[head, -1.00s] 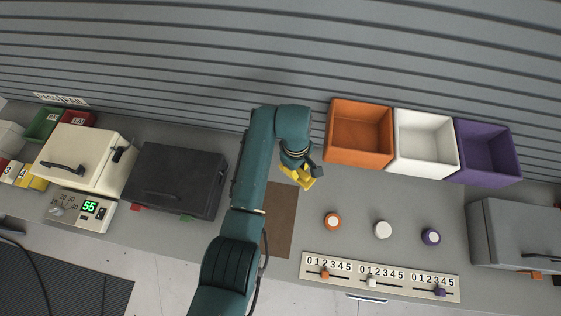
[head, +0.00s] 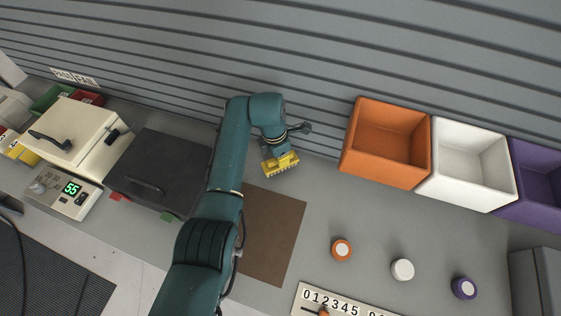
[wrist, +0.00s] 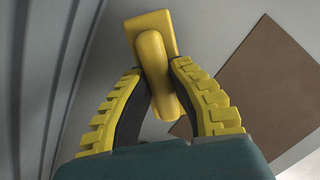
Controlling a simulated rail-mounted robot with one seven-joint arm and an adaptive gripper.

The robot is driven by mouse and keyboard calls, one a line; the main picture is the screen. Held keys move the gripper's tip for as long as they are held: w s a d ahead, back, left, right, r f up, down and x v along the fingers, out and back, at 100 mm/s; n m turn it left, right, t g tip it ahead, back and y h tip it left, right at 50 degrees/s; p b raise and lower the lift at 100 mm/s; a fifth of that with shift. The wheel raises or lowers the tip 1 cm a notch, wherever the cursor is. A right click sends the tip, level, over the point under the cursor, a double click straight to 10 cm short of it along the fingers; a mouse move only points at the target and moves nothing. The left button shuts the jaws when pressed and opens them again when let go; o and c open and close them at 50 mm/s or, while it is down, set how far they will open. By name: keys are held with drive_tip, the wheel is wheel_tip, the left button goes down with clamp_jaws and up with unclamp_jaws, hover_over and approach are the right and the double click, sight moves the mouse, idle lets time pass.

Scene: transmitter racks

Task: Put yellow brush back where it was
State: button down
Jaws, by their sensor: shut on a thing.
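The yellow brush (wrist: 152,50) shows in the wrist view, with a rounded grip bar on a flat yellow block. My gripper (wrist: 158,74) is shut on its bar, one dark finger with yellow ribs on each side. The brush's underside is hidden. In the head view my gripper (head: 280,163) is near the back wall, beyond the brown mat and left of the orange bin. There I cannot separate the brush from the yellow finger ribs.
A brown mat (head: 270,238) lies on the grey bench. The orange bin (head: 386,177) and white bin (head: 462,199) stand to the right. A dark box (head: 160,172) is left of my arm. The slatted wall (head: 330,60) rises close behind my gripper. Round knobs sit front right.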

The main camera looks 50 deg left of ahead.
drive_tip(key=shift+f, duration=0.95)
drive_tip(key=shift+f, duration=0.2)
drive_tip(key=c, duration=1.1)
unclamp_jaws()
drive_tip(key=shift+r, duration=0.1)
drive_tip(key=r, duration=0.4)
drive_tip(key=s+r+p, duration=0.1)
drive_tip(key=r, duration=0.3)
drive_tip(key=r+p, duration=0.1)
drive_tip(key=r, duration=0.3)
drive_tip(key=shift+s+a, duration=0.2)
